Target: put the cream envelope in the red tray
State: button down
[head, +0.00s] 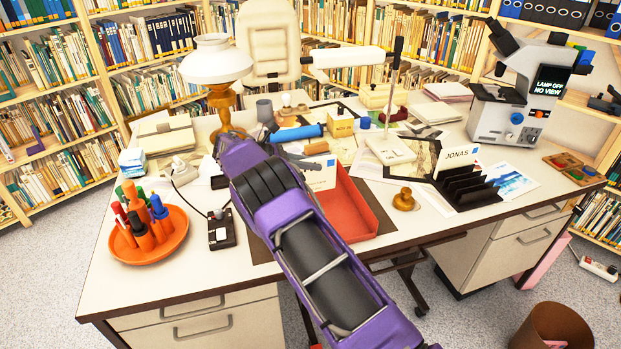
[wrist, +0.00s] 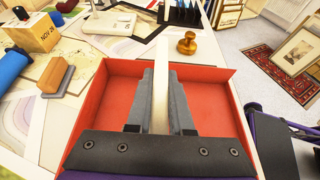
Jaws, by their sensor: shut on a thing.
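The red tray (head: 362,215) sits near the front edge of the desk, partly hidden by my purple arm in the head view. In the wrist view the red tray (wrist: 207,92) lies directly below my gripper. My gripper (wrist: 161,75) is shut on a thin pale envelope (wrist: 160,108), seen edge-on between the two grey fingers. In the head view the envelope (head: 322,180) shows a pale face with a blue mark beside my arm, over the tray's left part. Whether it touches the tray floor I cannot tell.
A wooden-handled stamp (head: 404,200) stands right of the tray. A black rack (head: 467,188) and an envelope marked JONAS (head: 458,155) are farther right. A blue roll (head: 298,133) and a date block (head: 342,124) lie behind. An orange dish of pens (head: 150,238) stands left.

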aim_at(310, 174)
jog(key=shift+f, duration=1.75)
jog(key=shift+f+b, duration=0.15)
jog(key=shift+b, duration=0.15)
jog(key=c, duration=0.8)
grip_release()
jog(key=v, duration=0.7)
jog(key=shift+s+a+r, duration=0.1)
jog(key=shift+a+r, duration=0.15)
